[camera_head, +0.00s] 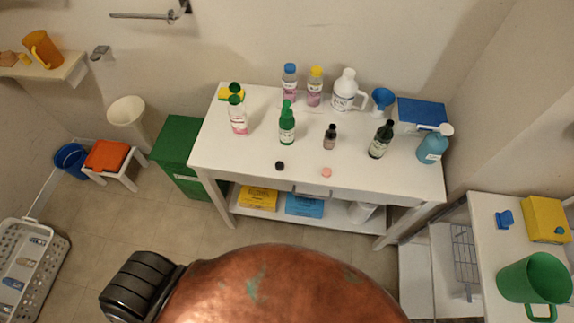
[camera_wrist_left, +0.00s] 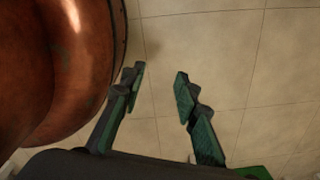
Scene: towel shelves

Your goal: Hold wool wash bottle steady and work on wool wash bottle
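Several bottles stand upright on a white table in the head view, and I cannot read which is the wool wash bottle. My left gripper (camera_wrist_left: 160,76) is open and empty over bare floor in the left wrist view, away from the table. My right gripper is not in view.
A side table with a green pitcher (camera_head: 535,279) is at right. Floor in front is clear.

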